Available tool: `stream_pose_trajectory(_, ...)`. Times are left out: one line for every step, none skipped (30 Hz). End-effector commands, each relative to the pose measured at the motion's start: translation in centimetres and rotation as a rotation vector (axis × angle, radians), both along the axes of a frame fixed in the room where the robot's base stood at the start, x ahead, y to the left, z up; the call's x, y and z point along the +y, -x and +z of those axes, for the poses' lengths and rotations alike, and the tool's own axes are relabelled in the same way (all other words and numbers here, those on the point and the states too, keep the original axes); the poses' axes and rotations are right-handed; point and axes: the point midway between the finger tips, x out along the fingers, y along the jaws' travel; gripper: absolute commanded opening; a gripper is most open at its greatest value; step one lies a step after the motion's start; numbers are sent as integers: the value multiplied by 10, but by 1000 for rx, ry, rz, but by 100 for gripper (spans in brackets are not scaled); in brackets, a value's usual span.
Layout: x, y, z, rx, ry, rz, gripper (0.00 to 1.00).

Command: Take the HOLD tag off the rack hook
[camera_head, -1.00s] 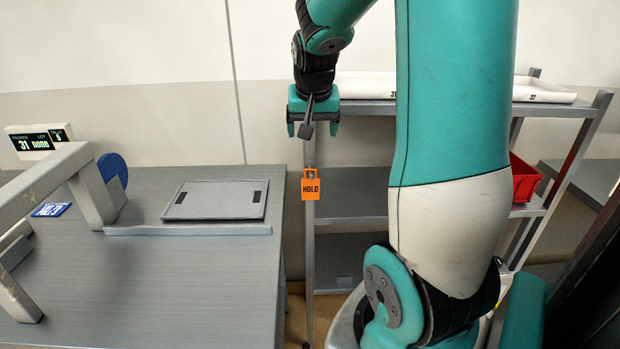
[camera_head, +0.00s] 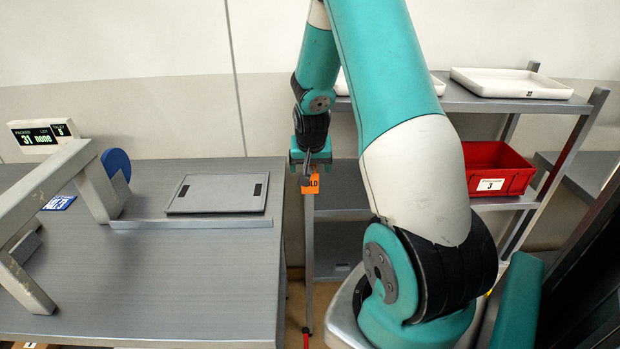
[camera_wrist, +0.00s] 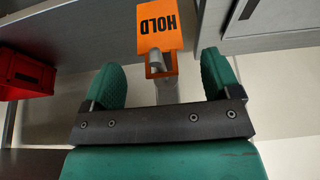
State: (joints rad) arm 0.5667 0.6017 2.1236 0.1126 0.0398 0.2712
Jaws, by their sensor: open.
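The HOLD tag is orange with black lettering. In the head view the tag (camera_head: 311,185) hangs at the rack's front left post, partly hidden behind my gripper (camera_head: 310,165). The grey rack hook (camera_wrist: 156,62) passes through the opening at the tag's near end. My gripper (camera_wrist: 165,75) is open, with its green fingers on either side of the hook. The fingers appear apart from the tag, and nothing is held.
The metal rack (camera_head: 463,97) carries white trays (camera_head: 510,83) on top and a red bin (camera_head: 497,170) below. A grey table (camera_head: 180,290) stands at left with a flat grey panel (camera_head: 218,193) and a pale frame (camera_head: 95,185). The table's edge is close to the tag.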

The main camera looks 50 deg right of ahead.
Motion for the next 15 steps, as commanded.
stream_pose_trajectory(-1, -2, -4, 3, -2, 0, 83)
stream_pose_trajectory(-3, -3, -8, 3, -2, 0, 83)
stream_pose_trajectory(-4, -4, -12, 2, -1, 0, 83)
stream_pose_trajectory(-5, -4, -15, 2, -1, 0, 83)
stream_pose_trajectory(-6, -5, -17, 1, -1, 0, 83)
stream_pose_trajectory(-6, -6, -19, 0, 0, 0, 83)
stream_pose_trajectory(-6, -6, -20, 0, 0, 0, 83)
stream_pose_trajectory(-7, -6, -21, 0, 0, 0, 83)
stream_pose_trajectory(-7, -6, -21, -1, 1, 0, 83)
stream_pose_trajectory(-7, -6, -21, -1, 1, 0, 83)
stream_pose_trajectory(-7, -6, -21, -1, 1, 0, 83)
stream_pose_trajectory(-7, -6, -21, -1, 1, 0, 83)
stream_pose_trajectory(-7, -6, -21, -1, 1, 0, 83)
stream_pose_trajectory(-7, -6, -21, -1, 1, 0, 83)
stream_pose_trajectory(-7, -6, -21, -1, 1, 0, 74)
